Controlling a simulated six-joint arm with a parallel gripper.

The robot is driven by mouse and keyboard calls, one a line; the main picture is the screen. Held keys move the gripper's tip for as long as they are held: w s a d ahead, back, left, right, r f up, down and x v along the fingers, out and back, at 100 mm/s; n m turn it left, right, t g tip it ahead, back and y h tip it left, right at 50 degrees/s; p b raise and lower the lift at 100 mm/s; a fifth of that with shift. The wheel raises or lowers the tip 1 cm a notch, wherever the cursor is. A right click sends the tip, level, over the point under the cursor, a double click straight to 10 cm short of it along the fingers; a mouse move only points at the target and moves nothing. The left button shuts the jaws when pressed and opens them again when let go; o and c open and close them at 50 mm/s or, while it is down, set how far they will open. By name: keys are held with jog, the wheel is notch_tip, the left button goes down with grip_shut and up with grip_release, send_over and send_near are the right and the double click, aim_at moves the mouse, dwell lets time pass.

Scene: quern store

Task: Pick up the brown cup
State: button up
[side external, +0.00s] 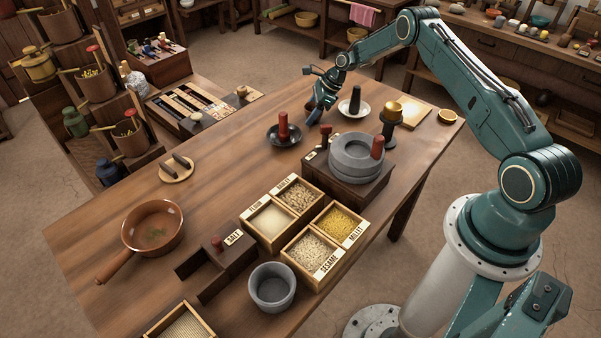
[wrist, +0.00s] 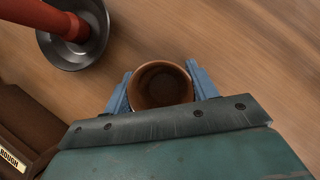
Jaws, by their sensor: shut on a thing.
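The brown cup (wrist: 160,86) shows from above in the wrist view, a round vessel with a dark inside. The two blue fingers of my gripper (wrist: 159,72) stand on its left and right sides, shut on it. In the side external view my gripper (side external: 318,112) points down at the far part of the table, between the dark dish and the white dish. The cup is small and mostly hidden there. I cannot tell whether its base touches the table.
A dark dish (side external: 272,139) with a red-handled tool stands close by; it also shows in the wrist view (wrist: 94,52). A white dish (side external: 343,108) holds a dark pestle. A grey stone quern (side external: 352,163) stands nearer.

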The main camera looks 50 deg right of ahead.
jog(key=shift+r, duration=0.1)
notch_tip(320, 180, up, 20)
dwell(0.7)
dwell(0.5)
